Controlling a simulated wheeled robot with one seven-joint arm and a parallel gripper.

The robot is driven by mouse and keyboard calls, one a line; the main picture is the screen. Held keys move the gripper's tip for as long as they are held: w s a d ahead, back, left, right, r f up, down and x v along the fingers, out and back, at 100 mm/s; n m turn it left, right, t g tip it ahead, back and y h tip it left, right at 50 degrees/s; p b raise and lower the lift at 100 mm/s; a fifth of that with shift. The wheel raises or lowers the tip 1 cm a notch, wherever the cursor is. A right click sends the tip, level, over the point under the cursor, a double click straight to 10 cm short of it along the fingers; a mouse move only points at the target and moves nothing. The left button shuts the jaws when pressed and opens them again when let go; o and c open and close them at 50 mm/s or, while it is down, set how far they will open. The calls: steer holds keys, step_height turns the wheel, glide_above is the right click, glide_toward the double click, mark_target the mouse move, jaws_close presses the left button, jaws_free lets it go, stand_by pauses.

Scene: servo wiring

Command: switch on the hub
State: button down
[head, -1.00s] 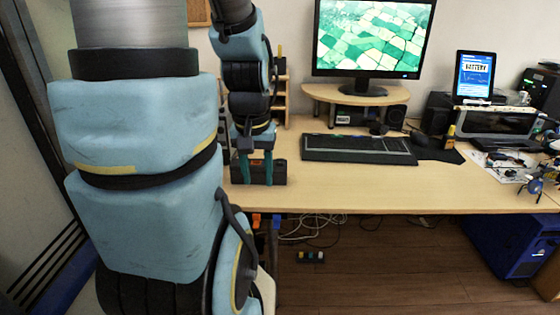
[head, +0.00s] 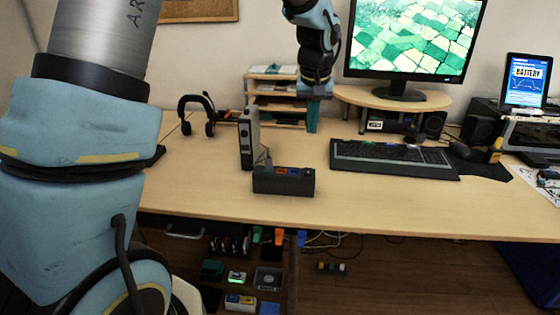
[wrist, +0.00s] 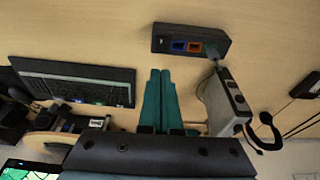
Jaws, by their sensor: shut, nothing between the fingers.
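In the wrist view the hub (wrist: 167,40) shows a blue and an orange port, with a plug and short lead at one end. The lead runs towards an upright grey unit (head: 249,138), which also shows in the wrist view (wrist: 224,103). My gripper (head: 313,115) is shut and empty, fingers pointing down, behind and to the right of the hub. In the wrist view its teal fingers (wrist: 160,85) lie together, apart from the hub. I cannot make out the hub's switch.
A keyboard (head: 392,158) lies right of the hub, below a monitor on a wooden stand (head: 395,97). A headset (head: 196,115) and small shelves (head: 275,100) stand behind. The desk in front of the hub is clear.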

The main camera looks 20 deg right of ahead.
mark_target(308, 173)
steer(key=shift+w, duration=0.2)
steer(key=p+x, duration=0.1)
steer(key=x, duration=0.3)
steer(key=p+x, duration=0.1)
steer(key=x, duration=0.3)
steer(key=s+p+x, duration=0.1)
steer(key=x, duration=0.4)
steer(key=shift+a, duration=0.1)
steer(key=shift+f, duration=0.45)
steer(key=shift+s+f+b, duration=0.2)
steer(key=shift+f+b, duration=0.2)
steer(key=shift+r, duration=0.1)
steer(key=shift+w+r, duration=0.1)
steer(key=shift+w, duration=0.05)
steer(key=shift+w+d+r+p, duration=0.25)
steer(key=shift+w+p, duration=0.25)
steer(key=shift+w, duration=0.05)
